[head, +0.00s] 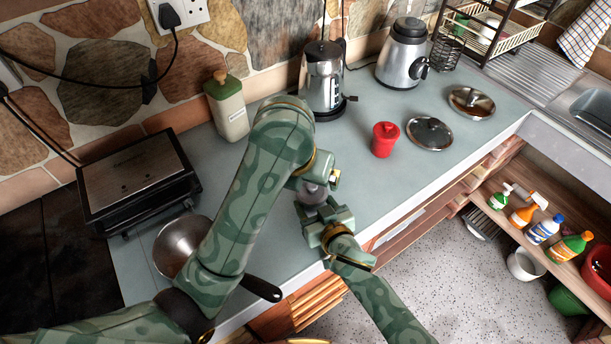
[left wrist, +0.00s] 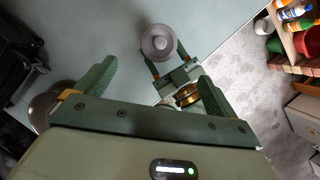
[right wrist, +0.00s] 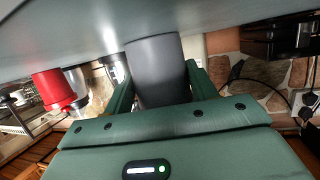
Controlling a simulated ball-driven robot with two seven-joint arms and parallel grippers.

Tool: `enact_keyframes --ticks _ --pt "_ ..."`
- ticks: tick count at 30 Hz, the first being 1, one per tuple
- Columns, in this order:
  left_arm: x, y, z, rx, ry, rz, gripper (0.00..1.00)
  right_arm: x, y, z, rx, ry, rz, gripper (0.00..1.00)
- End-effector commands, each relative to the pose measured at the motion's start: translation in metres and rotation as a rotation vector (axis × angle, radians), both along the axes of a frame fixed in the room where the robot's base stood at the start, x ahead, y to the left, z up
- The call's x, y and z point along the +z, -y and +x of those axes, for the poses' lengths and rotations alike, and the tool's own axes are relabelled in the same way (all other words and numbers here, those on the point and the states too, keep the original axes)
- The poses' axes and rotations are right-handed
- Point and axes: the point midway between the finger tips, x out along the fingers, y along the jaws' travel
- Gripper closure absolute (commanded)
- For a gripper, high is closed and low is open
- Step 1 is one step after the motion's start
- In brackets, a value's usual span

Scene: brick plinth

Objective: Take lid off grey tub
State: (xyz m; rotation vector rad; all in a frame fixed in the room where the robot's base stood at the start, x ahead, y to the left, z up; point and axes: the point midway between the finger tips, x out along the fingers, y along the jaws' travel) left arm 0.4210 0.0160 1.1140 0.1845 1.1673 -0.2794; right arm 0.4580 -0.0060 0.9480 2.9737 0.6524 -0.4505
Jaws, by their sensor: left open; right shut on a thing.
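The grey tub (right wrist: 158,75) is a dark grey cylinder in the right wrist view, and its base appears to meet the worktop. Its round, paler grey lid with a central knob (left wrist: 158,42) is on top in the left wrist view; the lid also shows in the head view (head: 312,194). My right gripper (head: 326,216) is shut on the tub's side, with a finger on either side of it in the right wrist view (right wrist: 160,90). My left gripper (left wrist: 155,88) is open and empty, above the tub and apart from the lid. In the head view my left arm mostly hides it.
A steel pan (head: 178,246) and a black grill (head: 138,180) lie to the left. A red canister (head: 384,139), a pan lid (head: 429,133), a kettle (head: 322,80) and a green-lidded jar (head: 227,107) stand beyond. The worktop's front edge is close to the tub.

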Motion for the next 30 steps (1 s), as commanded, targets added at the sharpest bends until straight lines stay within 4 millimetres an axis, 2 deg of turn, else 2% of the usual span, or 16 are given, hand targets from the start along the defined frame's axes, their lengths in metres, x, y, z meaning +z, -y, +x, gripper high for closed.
enact_keyframes --ticks 5,12,18,23,30 --pt "-0.024 -0.001 0.009 0.008 -0.002 0.007 0.05 0.000 0.000 0.000 0.000 0.000 0.000 0.84" --pt "-0.071 0.007 0.028 0.006 -0.002 0.005 0.05 0.000 0.000 0.000 0.000 0.000 0.000 0.84" --pt "-0.098 0.011 0.039 0.005 -0.002 0.003 0.05 0.000 0.000 0.000 0.000 0.000 0.000 0.84" --pt "-0.107 0.012 0.042 0.004 0.000 0.002 0.05 0.000 0.000 0.000 0.000 0.000 0.000 0.84" --pt "-0.108 0.013 0.043 0.004 0.000 0.002 0.05 0.000 0.000 0.000 0.000 0.000 0.000 0.84"
